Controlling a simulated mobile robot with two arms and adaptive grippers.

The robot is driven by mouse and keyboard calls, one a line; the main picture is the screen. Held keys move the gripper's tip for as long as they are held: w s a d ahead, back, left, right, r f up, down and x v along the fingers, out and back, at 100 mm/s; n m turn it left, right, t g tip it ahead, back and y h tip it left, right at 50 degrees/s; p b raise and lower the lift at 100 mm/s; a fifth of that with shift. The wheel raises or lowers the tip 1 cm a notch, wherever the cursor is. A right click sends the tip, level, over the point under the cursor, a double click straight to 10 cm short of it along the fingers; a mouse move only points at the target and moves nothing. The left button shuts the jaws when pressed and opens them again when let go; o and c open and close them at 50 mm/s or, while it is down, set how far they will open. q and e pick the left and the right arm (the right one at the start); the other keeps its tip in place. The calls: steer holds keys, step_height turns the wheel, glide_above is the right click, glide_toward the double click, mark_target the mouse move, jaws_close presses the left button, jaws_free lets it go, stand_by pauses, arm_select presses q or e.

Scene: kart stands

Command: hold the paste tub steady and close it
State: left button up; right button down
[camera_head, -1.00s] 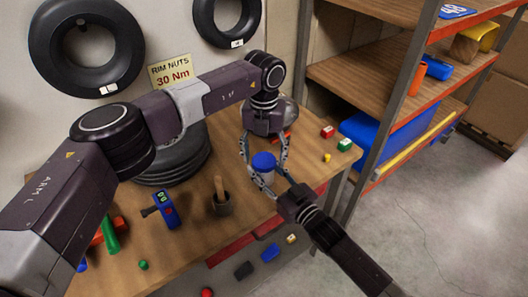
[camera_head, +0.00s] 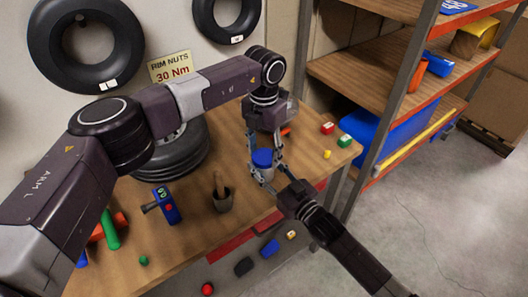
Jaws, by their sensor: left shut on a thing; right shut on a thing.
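The paste tub (camera_head: 264,172) is small and pale and stands near the front right of the wooden bench. Its blue lid (camera_head: 262,157) sits on top and looks level; whether it is fully seated is too small to tell. My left gripper (camera_head: 265,160) reaches down from above and behind, its fingers on both sides at lid height. My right gripper (camera_head: 267,173) comes in from the lower right, with its fingers around the tub's body. The fingers of both grippers overlap in this view and hide part of the tub's sides.
Stacked tyres (camera_head: 178,162) are behind. Small red (camera_head: 327,128) and green (camera_head: 345,141) boxes lie to the right. A shelf (camera_head: 380,78) stands beyond the bench's right end.

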arm_select(q)
steer(key=m, duration=0.6)
steer(key=o, duration=1.3)
steer(key=shift+o, duration=0.2)
step_height(320, 180, up, 12)
arm_select(e)
steer(key=c, duration=1.1)
jaws_free()
steer(key=shift+s+d, duration=0.1)
steer(key=v, duration=1.1)
steer(key=shift+s+d, duration=0.2)
steer(key=shift+s, duration=0.1)
